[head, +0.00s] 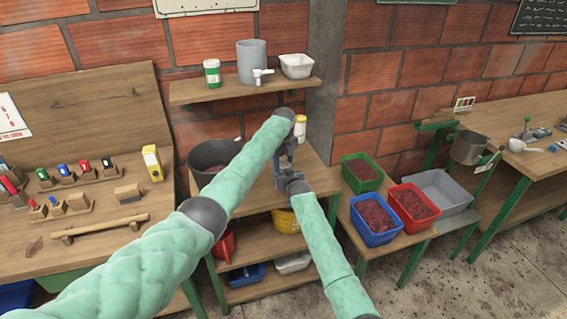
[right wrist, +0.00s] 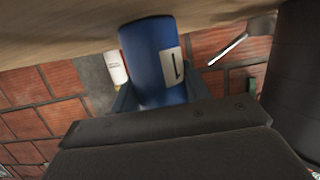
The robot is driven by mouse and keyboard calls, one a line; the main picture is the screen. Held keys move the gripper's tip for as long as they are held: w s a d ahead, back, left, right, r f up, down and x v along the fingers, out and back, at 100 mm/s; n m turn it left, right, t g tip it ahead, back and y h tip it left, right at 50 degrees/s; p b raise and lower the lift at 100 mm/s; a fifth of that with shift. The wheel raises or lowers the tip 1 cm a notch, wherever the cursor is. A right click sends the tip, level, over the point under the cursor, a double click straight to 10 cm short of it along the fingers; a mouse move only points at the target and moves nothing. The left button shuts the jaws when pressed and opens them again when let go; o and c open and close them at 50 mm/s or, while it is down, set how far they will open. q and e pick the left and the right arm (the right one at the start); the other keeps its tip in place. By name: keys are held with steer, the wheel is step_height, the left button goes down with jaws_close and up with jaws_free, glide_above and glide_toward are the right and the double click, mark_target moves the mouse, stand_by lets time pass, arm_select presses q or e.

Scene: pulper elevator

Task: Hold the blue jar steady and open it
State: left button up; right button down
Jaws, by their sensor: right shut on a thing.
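The blue jar (right wrist: 150,50) with a pale label shows in the right wrist view, which looks upside down. My right gripper (right wrist: 160,98) is shut on it, with a finger on either side. In the head view my right gripper (head: 287,176) is at the small wooden table, low beside the jar's place. My left gripper (head: 290,143) is just above it, over the same spot. Its fingers are small and partly hidden by my left arm, so their opening is unclear. The grippers largely hide the jar in the head view, and its lid cannot be made out.
A white bottle with a yellow top (head: 300,126) stands close behind the grippers. A dark pot (head: 207,155) is left on the same table. Red, blue (head: 373,238) and green crates stand on a lower bench at right. A wall shelf (head: 240,90) hangs above.

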arm_select(q)
steer(key=c, duration=0.3)
steer(key=shift+n, duration=1.8)
steer(key=shift+c, duration=0.2)
steer(key=o, duration=1.1)
steer(key=shift+c, duration=0.2)
steer(key=shift+r, duration=0.15)
